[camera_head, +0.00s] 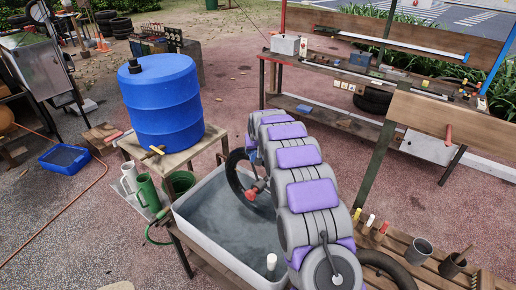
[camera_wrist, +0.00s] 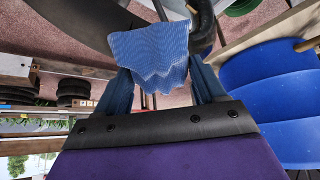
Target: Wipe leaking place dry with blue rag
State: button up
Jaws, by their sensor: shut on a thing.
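My gripper (camera_wrist: 160,70) is shut on the blue rag (camera_wrist: 150,52), a checked cloth that hangs bunched between the two blue fingers in the wrist view. A black inner tube (camera_head: 233,173) stands tilted in the white water tub (camera_head: 207,262) in the head view, with a red fitting on it. Part of the black tube (camera_wrist: 205,22) shows close beside the rag in the wrist view; I cannot tell whether they touch. In the head view my arm hides most of the gripper and rag. The leaking place cannot be made out.
A blue barrel (camera_head: 160,105) with a tap stands on a wooden stand left of the tub. A workbench (camera_head: 335,72) with tools is behind. A shelf with cups (camera_head: 419,251) is at right.

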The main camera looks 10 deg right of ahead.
jog(key=shift+w+d+f+p, duration=0.15)
jog(key=shift+w+d+p, duration=0.1)
jog(key=shift+d+p, duration=0.05)
jog(key=shift+w+d, duration=0.1)
jog(key=shift+w, duration=0.05)
jog(key=shift+w+d+r+p, duration=0.2)
jog(key=shift+w+d+p, duration=0.3)
jog(key=shift+w+d, duration=0.2)
jog(key=shift+w+d+f, duration=0.1)
jog(key=shift+w+d+f+p, duration=0.1)
jog(key=shift+w+d+p, duration=0.1)
jog(key=shift+p, duration=0.15)
dwell(0.3)
